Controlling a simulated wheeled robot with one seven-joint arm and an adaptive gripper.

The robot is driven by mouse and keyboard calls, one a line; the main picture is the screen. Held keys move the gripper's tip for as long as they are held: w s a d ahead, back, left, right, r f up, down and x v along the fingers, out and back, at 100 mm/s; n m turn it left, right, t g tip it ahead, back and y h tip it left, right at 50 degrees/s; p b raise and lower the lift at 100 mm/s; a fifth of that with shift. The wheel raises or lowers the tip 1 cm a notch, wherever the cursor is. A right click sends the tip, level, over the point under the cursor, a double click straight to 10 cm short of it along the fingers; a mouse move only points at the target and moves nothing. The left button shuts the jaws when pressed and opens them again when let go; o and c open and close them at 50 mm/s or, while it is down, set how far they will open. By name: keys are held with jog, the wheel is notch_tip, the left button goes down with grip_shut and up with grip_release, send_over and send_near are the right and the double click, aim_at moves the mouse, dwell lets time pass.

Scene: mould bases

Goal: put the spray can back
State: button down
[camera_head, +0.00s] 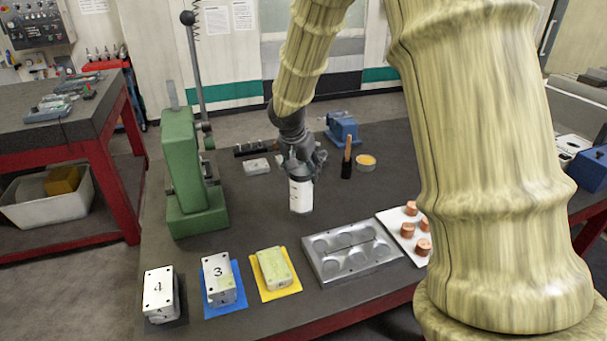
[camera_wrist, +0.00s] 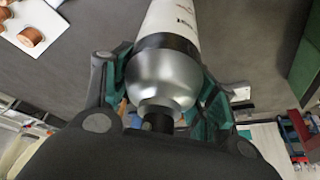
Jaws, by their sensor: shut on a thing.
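The spray can (camera_head: 301,194) is white with a dark band and a metal dome near its top. In the wrist view the can (camera_wrist: 166,75) sits between the two fingers of my gripper (camera_wrist: 160,95), which are shut on it at the domed top. In the head view my gripper (camera_head: 300,160) is above the middle of the table, with the can upright or nearly so beneath it. I cannot tell whether the can's base touches the table.
A green press (camera_head: 185,170) stands left. In front are mould blocks (camera_head: 220,280) on coloured mats and a metal tray (camera_head: 350,250) with round pockets. Copper pieces (camera_head: 411,209) lie on a white plate at right. A brush (camera_head: 347,160), yellow tin (camera_head: 366,162) and blue vise (camera_head: 342,128) stand behind.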

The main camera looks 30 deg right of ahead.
jog(key=shift+w+d+r, duration=0.1)
jog(key=shift+w+d, duration=0.15)
jog(key=shift+w, duration=0.1)
notch_tip(320, 180, down, 4)
jog(key=shift+r+p, duration=0.15)
jog(key=shift+p, duration=0.65)
jog(key=shift+d, duration=0.1)
jog(key=shift+c, duration=2.4)
grip_release()
jog(key=b+v, duration=0.2)
jog(key=v, duration=1)
